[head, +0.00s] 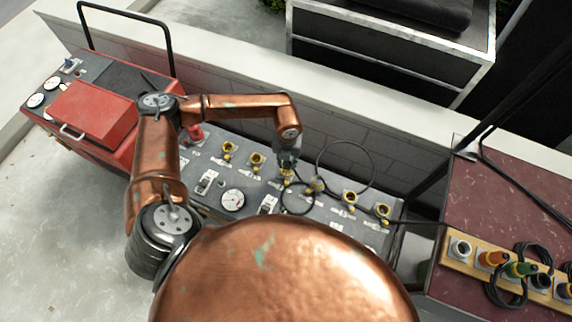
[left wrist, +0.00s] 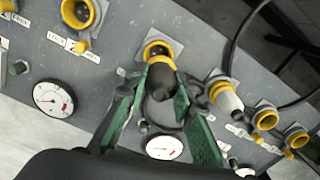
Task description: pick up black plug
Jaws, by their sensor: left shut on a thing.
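The black plug (left wrist: 162,76) sits at a yellow-rimmed socket (left wrist: 158,48) on the grey panel (head: 205,205). My left gripper (left wrist: 160,92) has its green fingers on either side of the plug and is shut on it. In the head view, my left gripper (head: 287,160) reaches down over the middle of the panel and largely hides the plug. I cannot tell whether the plug is fully seated in the socket. My right gripper is not in view.
A grey-ended plug (left wrist: 228,100) stands in the neighbouring socket, with a black cable (head: 345,143) looping close by. Several other yellow sockets, gauges and switches line the panel. A red box (head: 92,112) lies left; a plug strip (head: 480,270) lies right. A wall runs behind.

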